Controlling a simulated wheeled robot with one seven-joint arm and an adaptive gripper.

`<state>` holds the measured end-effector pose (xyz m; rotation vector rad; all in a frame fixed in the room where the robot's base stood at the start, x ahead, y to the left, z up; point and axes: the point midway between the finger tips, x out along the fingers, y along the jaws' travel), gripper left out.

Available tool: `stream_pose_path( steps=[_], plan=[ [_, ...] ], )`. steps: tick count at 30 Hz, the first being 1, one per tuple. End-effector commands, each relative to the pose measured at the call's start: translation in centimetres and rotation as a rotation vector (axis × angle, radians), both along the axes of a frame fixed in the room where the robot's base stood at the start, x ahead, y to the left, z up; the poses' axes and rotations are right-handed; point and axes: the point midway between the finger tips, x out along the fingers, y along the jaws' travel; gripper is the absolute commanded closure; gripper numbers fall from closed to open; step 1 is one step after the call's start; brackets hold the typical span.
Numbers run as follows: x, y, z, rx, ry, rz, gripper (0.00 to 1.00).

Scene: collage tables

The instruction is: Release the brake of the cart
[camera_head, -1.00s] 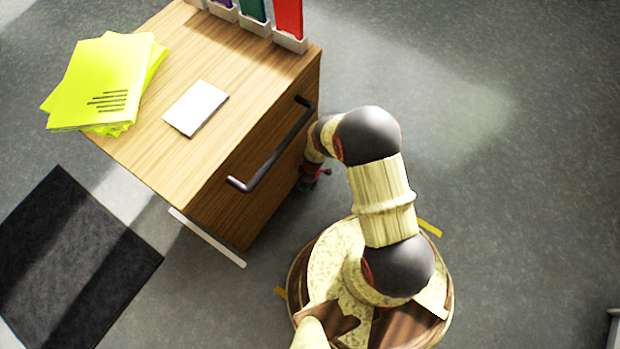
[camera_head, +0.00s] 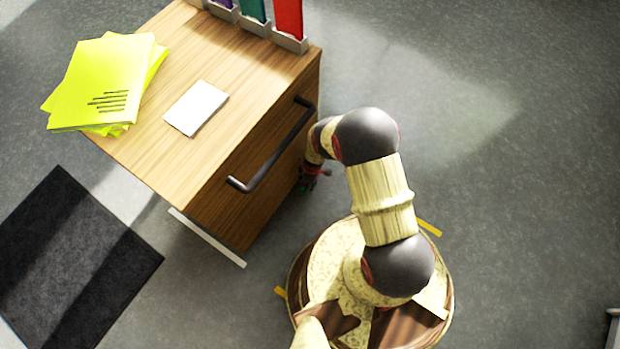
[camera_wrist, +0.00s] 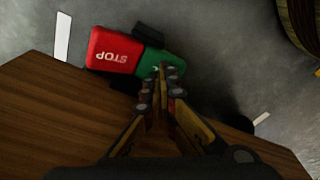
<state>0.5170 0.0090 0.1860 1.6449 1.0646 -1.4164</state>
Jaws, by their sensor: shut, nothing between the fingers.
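The cart (camera_head: 215,140) is a wooden cabinet with a dark bar handle (camera_head: 272,150) on its side. In the wrist view its brown wooden panel (camera_wrist: 55,115) fills the lower left. The brake pedal shows low beside the cart, with a red part (camera_wrist: 114,50) marked STOP and a green part (camera_wrist: 157,64) next to it. My gripper (camera_wrist: 161,70) is shut and empty, its fingertips at the green part; I cannot tell whether they touch it. In the head view my gripper (camera_head: 308,182) is small and partly hidden by my arm, low by the cart's right side.
Yellow booklets (camera_head: 100,80), a white card (camera_head: 196,107) and coloured folders in holders (camera_head: 288,20) are on the cart top. A dark mat (camera_head: 70,265) lies on the floor at left. The grey floor (camera_head: 500,130) at right is clear.

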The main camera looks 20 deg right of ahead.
Motion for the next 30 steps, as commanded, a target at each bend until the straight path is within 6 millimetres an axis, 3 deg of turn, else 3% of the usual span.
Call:
stream_pose_path(
  steps=[30],
  plan=[
    [0.0,0.0,6.9,0.0,0.0,0.0,1.0]
  ],
)
